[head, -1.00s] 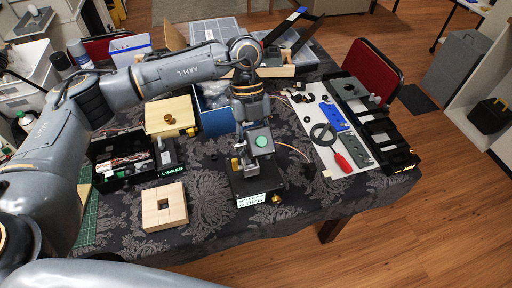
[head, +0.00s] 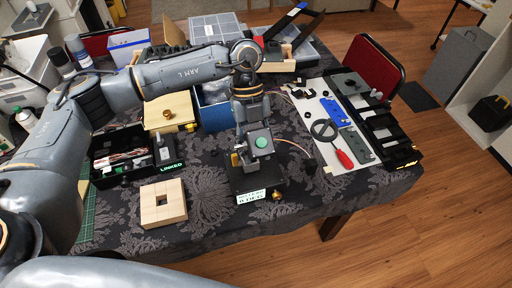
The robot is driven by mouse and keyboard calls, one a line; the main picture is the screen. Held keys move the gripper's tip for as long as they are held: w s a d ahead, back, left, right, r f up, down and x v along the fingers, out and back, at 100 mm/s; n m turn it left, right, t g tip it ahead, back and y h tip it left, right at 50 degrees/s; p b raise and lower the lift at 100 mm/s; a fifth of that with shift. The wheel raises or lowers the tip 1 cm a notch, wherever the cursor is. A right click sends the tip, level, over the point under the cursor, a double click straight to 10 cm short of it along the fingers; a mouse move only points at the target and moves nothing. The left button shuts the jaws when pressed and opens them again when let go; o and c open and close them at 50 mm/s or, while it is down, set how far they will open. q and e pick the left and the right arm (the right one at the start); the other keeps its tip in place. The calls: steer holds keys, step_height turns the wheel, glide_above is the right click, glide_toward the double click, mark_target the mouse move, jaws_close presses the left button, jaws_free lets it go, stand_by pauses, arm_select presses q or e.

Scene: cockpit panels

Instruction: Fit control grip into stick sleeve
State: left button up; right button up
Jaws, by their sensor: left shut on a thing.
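My left gripper (head: 252,152) points down over a black base (head: 268,185) with a white label on its front, near the table's front edge. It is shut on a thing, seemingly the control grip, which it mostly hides. A green round disc (head: 261,142) shows on the gripper's near side. The stick sleeve is not clearly visible; the gripper covers the middle of the base. I cannot tell whether the grip touches the base or is inside a sleeve. My right gripper is not in view.
A wooden block with a square hole (head: 163,203) stands left of the base. Behind it are an open black box (head: 108,178) and a wooden box with a brass knob (head: 170,111). A white board with tools (head: 327,151) lies to the right. Patterned cloth is clear around the base.

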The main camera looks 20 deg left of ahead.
arm_select(q)
steer(key=shift+f+b, duration=0.65)
steer(key=shift+f, duration=0.45)
steer(key=o, duration=1.4)
steer(key=shift+o, duration=0.2)
steer(key=v, duration=1.2)
